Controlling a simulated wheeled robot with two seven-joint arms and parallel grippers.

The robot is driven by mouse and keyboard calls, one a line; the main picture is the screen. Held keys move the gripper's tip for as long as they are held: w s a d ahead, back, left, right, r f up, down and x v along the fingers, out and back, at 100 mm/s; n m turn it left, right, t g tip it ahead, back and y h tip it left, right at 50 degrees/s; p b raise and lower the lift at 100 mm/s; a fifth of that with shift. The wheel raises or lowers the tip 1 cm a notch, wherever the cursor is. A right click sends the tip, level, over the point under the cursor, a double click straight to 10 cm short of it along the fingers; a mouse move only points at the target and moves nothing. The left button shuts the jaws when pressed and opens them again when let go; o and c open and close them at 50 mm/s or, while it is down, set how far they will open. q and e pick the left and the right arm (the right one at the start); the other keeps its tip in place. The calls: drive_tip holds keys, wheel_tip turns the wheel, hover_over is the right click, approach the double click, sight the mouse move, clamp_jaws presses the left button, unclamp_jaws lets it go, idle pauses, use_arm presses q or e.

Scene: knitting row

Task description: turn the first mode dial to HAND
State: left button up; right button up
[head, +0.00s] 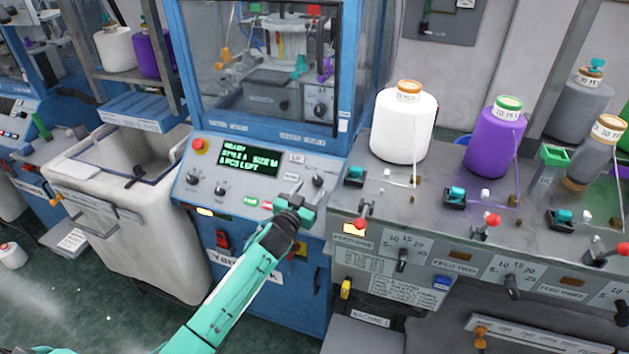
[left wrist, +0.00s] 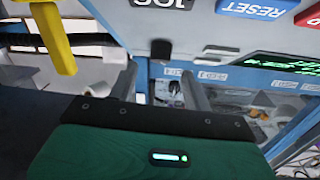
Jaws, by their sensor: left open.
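The blue machine's control panel (head: 262,172) has a lit green display (head: 250,158). A black dial (head: 318,181) sits near the panel's right end, just beyond my left gripper (head: 303,193); its setting is too small to read. Two more dark knobs, a left one (head: 193,179) and a right one (head: 220,190), sit left of the buttons. I cannot tell which is the mode dial. My left gripper is open and empty over the panel's lower right. In the left wrist view its fingers (left wrist: 160,88) are apart, with a dark knob (left wrist: 160,48) beyond. My right gripper is not in view.
A red stop button (head: 200,145) is at the panel's left. A yarn bench with a white cone (head: 403,128), a purple cone (head: 495,142) and red-knobbed levers stands right. A pale bin (head: 110,215) stands left. A yellow handle (left wrist: 52,38) is near the left wrist camera.

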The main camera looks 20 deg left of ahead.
sight(315, 180)
use_arm(q)
drive_tip(key=shift+w+d+p, duration=0.15)
drive_tip(key=shift+w, duration=0.95)
drive_tip(key=shift+w+d+p, duration=0.15)
drive_tip(key=shift+w, duration=0.9)
drive_tip(key=c, duration=1)
drive_tip(key=shift+o, duration=0.2)
drive_tip(key=shift+a+r+m+g+h+p, duration=0.15)
drive_tip(key=shift+m+g+h+p, duration=0.1)
drive_tip(key=shift+m+h+p, duration=0.6)
drive_tip(key=shift+a+r+m+g+h+p, duration=0.15)
drive_tip(key=shift+m+g+h+p, duration=0.1)
drive_tip(key=shift+m+h+p, duration=0.6)
drive_tip(key=m+h, duration=0.1)
drive_tip(key=m, duration=0.1)
drive_tip(key=m+g+h+p, duration=0.1)
drive_tip(key=shift+w+a+m+g, duration=0.2)
drive_tip(key=shift+m+g, duration=0.1)
drive_tip(key=shift+m, duration=0.1)
drive_tip(key=m+g+h+p, duration=0.1)
drive_tip(key=m+g+h, duration=0.1)
drive_tip(key=m+g, duration=0.1)
drive_tip(key=shift+m+h+p, duration=0.3)
drive_tip(key=shift+m, duration=0.4)
drive_tip(key=shift+w+a+m+g+h, duration=0.1)
drive_tip(key=shift+m+g+h, duration=0.4)
drive_tip(key=shift+m+g, duration=1.05)
drive_tip(key=shift+m, duration=0.35)
